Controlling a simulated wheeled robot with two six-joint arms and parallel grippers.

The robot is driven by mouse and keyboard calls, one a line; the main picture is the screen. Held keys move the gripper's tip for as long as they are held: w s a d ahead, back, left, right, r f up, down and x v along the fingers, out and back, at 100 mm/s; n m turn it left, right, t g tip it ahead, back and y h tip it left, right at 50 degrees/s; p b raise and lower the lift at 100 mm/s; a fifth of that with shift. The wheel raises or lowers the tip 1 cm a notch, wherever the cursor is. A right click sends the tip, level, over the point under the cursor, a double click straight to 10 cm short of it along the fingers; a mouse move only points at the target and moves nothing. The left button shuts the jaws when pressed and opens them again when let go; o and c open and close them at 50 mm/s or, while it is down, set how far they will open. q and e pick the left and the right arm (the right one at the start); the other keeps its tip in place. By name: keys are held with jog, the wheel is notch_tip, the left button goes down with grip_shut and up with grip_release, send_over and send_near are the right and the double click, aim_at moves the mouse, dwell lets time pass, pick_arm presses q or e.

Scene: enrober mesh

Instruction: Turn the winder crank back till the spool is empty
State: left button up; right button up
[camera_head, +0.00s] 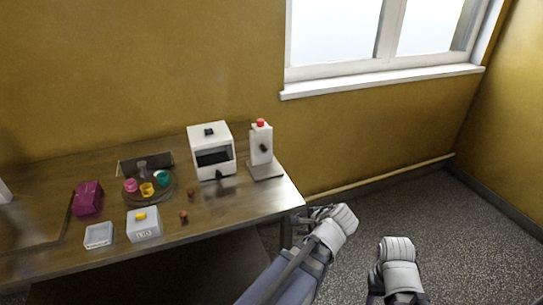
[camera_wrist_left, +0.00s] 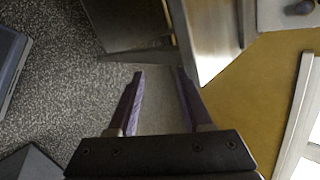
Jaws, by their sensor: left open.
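A white upright stand (camera_head: 261,145) with a red top and a dark knob on its front is near the table's right end, on a grey base. It may be the winder; I cannot make out its crank or spool clearly. Beside it on the left stands a white box-shaped machine (camera_head: 210,150) with a dark window and a small dark part low on its front. My left gripper (camera_head: 312,213) is off the table's right front corner, apart from both. In the left wrist view its two fingers (camera_wrist_left: 160,74) are open with nothing between them. My right gripper (camera_head: 376,284) is low over the floor, its fingers unclear.
A round tray (camera_head: 150,196) holds pink, yellow and green pieces. A purple box (camera_head: 88,198), a white box with a yellow top (camera_head: 144,226), a small pale box (camera_head: 99,236) and small brown pieces (camera_head: 184,217) lie on the table (camera_head: 235,205). Open floor lies to the right.

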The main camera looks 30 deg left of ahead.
aim_at(264, 150)
pick_arm(q)
jog(key=w+a+r+m+t+y+b, duration=0.1)
jog(key=w+a+m, duration=0.1)
jog(key=a, duration=0.1)
jog(key=w+a+r+m+t+y+b, duration=0.1)
jog(key=a+r+m, duration=0.1)
jog(key=a, duration=0.1)
jog(key=w+a+r+m+t+y+b, duration=0.1)
jog(key=w+a+m+y, duration=0.1)
jog(key=a, duration=0.1)
jog(key=shift+w+a+r, duration=0.1)
jog(key=shift+w+r, duration=0.1)
jog(key=shift+w, duration=0.15)
jog(key=shift+w+a+r+m+t+y+b, duration=0.55)
jog(key=shift+w+a+r+m, duration=0.55)
jog(key=shift+w+a+m, duration=0.7)
jog(key=shift+w+a+r+m+t+y+b, duration=0.2)
jog(key=shift+w+a+r+m+t+y, duration=0.25)
jog(key=shift+w+a+r+m+t, duration=1)
jog(key=shift+w+a+r+m+y+b, duration=0.6)
jog(key=shift+w+a+m, duration=0.65)
jog(key=shift+a+m, duration=1)
jog(key=shift+a+r+n, duration=0.1)
jog(key=shift+a+n, duration=0.25)
jog(key=shift+n, duration=0.05)
jog(key=shift+c, duration=0.2)
grip_shut()
